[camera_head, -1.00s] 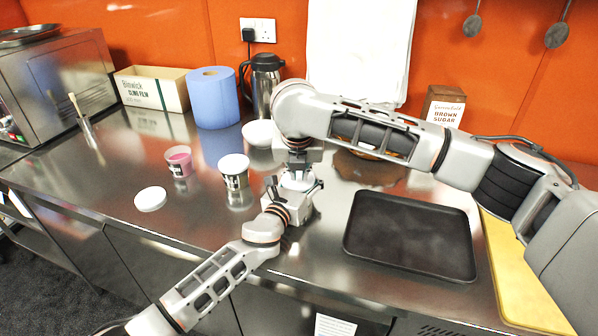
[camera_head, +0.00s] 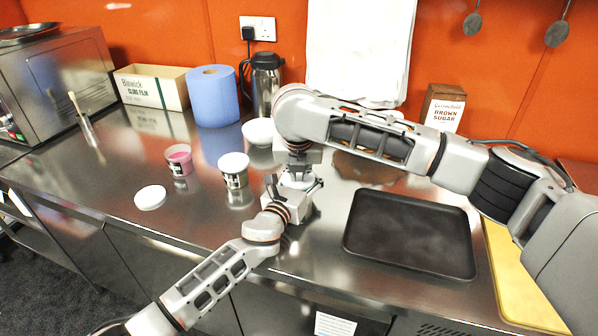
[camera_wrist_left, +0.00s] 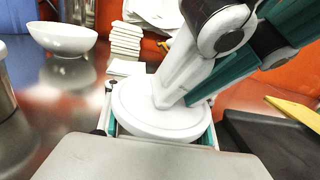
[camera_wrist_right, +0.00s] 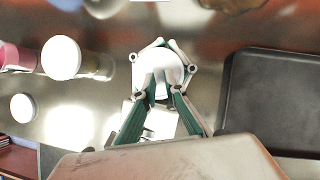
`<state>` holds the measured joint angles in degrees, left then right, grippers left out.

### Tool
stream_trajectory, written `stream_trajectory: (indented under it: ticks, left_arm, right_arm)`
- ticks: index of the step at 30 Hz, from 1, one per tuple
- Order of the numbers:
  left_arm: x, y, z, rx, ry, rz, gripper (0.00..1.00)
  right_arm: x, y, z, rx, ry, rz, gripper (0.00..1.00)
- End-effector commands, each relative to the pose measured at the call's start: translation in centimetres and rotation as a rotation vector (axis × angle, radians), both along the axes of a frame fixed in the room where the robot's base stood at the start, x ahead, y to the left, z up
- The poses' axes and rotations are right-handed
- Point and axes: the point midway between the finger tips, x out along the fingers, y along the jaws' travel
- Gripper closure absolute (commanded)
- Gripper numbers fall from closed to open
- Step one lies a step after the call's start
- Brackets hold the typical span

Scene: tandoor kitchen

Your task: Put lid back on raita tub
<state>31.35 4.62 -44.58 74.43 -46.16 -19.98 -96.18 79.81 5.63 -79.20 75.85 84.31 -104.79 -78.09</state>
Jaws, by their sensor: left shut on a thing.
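A white-topped tub with a dark label (camera_head: 234,172) stands upright on the steel counter; I cannot tell whether its white top is raita or a cover. A round white lid (camera_head: 150,198) lies flat on the counter, in front and left of the tub. My left gripper (camera_head: 290,190) is shut on another white disc, which shows in the left wrist view (camera_wrist_left: 150,118) and right wrist view (camera_wrist_right: 160,66). My right gripper (camera_wrist_right: 164,84) reaches down over this disc with its fingertips close together. Whether it grips the disc is unclear.
An open tub of pink food (camera_head: 179,160) stands left of the white-topped tub. A white bowl (camera_head: 258,132), a blue roll (camera_head: 213,97) and a steel flask (camera_head: 266,85) stand behind. A black tray (camera_head: 410,235) and a yellow board (camera_head: 525,280) lie to the right.

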Motion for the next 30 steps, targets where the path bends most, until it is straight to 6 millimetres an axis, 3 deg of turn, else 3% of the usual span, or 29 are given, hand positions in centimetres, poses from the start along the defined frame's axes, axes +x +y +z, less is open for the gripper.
stream_trajectory:
  ticks: [11, 22, 30]
  left_arm:
    - [0.0, -0.1, 0.2, -0.002, -0.002, -0.002, 1.0]
    - [0.0, -0.1, 0.2, -0.002, -0.002, -0.001, 1.0]
    - [0.0, 0.0, 0.1, -0.001, -0.002, -0.001, 1.0]
  right_arm:
    - [0.0, 0.0, -0.3, 0.0, 0.003, -0.001, 0.89]
    - [-1.6, 0.0, 3.0, 0.001, 0.001, 0.0, 0.89]
    - [-1.8, 0.0, 3.3, 0.0, 0.001, -0.001, 0.89]
